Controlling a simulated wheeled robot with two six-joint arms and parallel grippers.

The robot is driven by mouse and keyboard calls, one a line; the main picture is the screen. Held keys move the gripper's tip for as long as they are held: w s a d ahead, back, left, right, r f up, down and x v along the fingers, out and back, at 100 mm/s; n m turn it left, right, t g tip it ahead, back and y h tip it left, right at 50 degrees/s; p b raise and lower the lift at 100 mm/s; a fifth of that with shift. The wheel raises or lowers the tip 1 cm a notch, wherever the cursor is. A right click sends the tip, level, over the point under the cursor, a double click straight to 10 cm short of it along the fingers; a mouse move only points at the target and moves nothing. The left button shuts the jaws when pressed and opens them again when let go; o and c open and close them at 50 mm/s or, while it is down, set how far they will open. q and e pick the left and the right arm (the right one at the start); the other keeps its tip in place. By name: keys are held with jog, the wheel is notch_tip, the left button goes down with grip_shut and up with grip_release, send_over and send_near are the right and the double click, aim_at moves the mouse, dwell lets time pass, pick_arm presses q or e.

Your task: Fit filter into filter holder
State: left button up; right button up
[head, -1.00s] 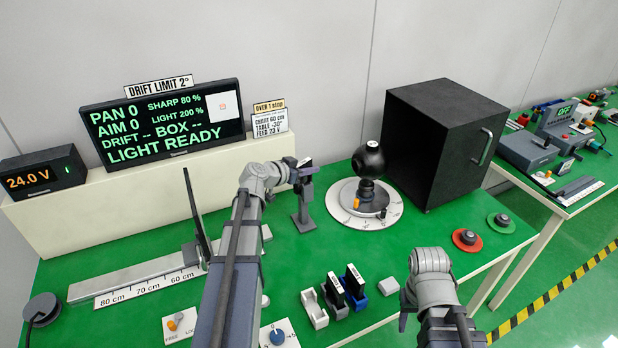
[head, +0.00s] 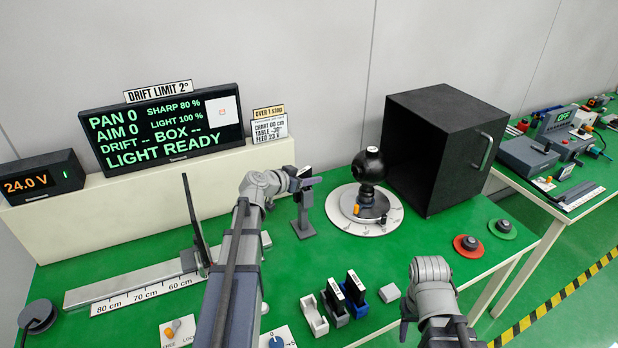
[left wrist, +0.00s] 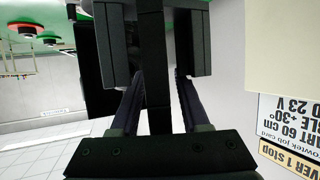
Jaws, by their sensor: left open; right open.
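The filter holder (head: 303,222) is a grey post on a flat foot, standing left of the round turntable. A dark filter with a white top edge (head: 305,171) appears to be at its top, partly hidden by my left gripper (head: 306,184). In the left wrist view the open fingers (left wrist: 155,45) stand on both sides of a dark upright slab (left wrist: 154,85), with thin gaps beside it. Two dark filters stand in the grey slot (head: 335,312) and the blue slot (head: 358,308); the white slot (head: 314,317) looks empty. My right gripper (head: 405,325) is low at the front, its fingertips mostly hidden.
A round black device sits on the white turntable (head: 340,207), beside a large black box (head: 440,150). A rail (head: 130,285) with an upright panel lies left. The monitor (head: 162,128) reads LIGHT 100 %.

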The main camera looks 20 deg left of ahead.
pick_arm(q)
jog(key=shift+a+r, duration=0.1)
jog(key=shift+r, duration=0.2)
jog(key=p+v, duration=0.4)
jog(key=v, duration=0.8)
jog(key=shift+p, duration=0.4)
jog(key=shift+f, duration=0.2)
